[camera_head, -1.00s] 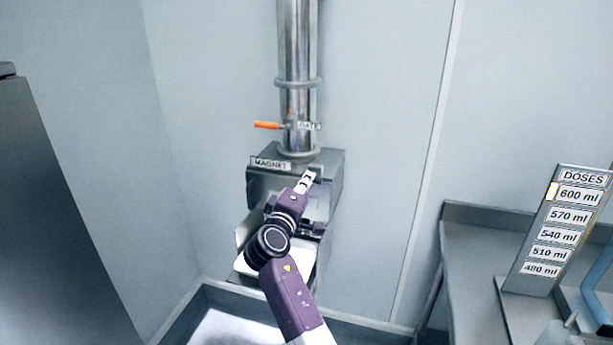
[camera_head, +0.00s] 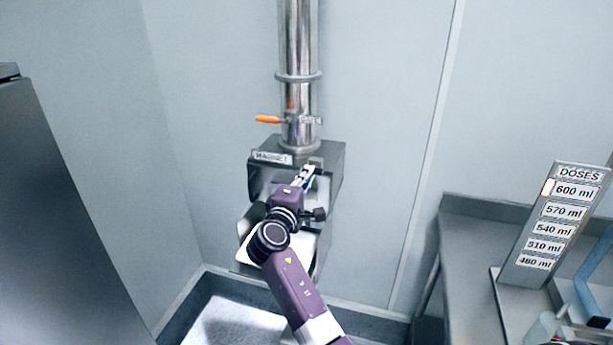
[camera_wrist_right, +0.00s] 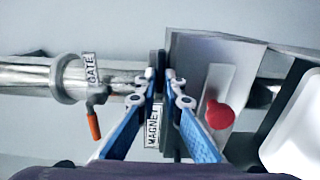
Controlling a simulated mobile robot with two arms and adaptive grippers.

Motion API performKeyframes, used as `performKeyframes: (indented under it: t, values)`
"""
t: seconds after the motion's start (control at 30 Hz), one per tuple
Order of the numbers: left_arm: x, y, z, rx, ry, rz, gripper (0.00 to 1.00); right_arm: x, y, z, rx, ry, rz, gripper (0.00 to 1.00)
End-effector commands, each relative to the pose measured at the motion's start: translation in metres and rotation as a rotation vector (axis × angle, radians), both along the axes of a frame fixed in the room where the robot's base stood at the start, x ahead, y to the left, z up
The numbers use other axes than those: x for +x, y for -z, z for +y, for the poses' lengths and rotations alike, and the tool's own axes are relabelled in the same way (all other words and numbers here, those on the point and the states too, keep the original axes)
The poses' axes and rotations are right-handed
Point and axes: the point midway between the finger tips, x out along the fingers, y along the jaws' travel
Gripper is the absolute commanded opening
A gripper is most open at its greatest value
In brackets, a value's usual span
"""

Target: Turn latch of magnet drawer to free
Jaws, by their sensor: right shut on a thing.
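The magnet housing (camera_head: 333,180) is a grey metal box under a vertical steel pipe, with a MAGNET label (camera_head: 272,157) on its upper front edge. In the right wrist view, its grey front plate (camera_wrist_right: 190,55) carries a red knob (camera_wrist_right: 220,115). My right gripper (camera_head: 311,168) is at the housing's top front edge, right of the label. In the right wrist view, its blue-padded fingers (camera_wrist_right: 163,88) are close together on a small dark part (camera_wrist_right: 160,62), apparently the latch. The fingertips hide much of it. My left gripper is not in view.
The steel pipe (camera_head: 297,50) rises above, with an orange GATE handle (camera_head: 268,119). A white container (camera_wrist_right: 298,125) is below the housing. A bench (camera_head: 470,250) with a DOSES stand (camera_head: 552,225) is at right. A dark cabinet (camera_head: 50,220) stands at left.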

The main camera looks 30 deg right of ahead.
Motion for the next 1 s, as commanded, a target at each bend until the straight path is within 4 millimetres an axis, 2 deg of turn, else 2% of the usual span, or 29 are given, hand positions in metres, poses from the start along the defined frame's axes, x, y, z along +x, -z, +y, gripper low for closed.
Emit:
performKeyframes:
  t: [0.13, 0.17, 0.3, 0.67, 0.77, 1.0]
  values:
    - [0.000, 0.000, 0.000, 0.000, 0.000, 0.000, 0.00, 0.000, -0.004, -0.002, -0.007, 0.003, -0.004, 0.00]
    - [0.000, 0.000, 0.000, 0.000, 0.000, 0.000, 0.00, 0.000, -0.004, -0.002, -0.007, 0.003, -0.004, 0.11]
    - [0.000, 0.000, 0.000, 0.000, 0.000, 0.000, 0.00, 0.000, -0.003, -0.002, -0.005, 0.002, -0.003, 0.25]
    - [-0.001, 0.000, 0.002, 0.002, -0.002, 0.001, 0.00, -0.004, -0.001, 0.004, -0.002, 0.000, -0.001, 0.25]
    - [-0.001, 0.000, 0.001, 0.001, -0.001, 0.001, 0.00, -0.013, 0.000, 0.015, -0.001, -0.002, -0.001, 0.25]
    - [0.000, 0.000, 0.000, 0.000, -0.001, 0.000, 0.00, -0.046, 0.000, 0.054, 0.001, -0.001, -0.001, 0.25]
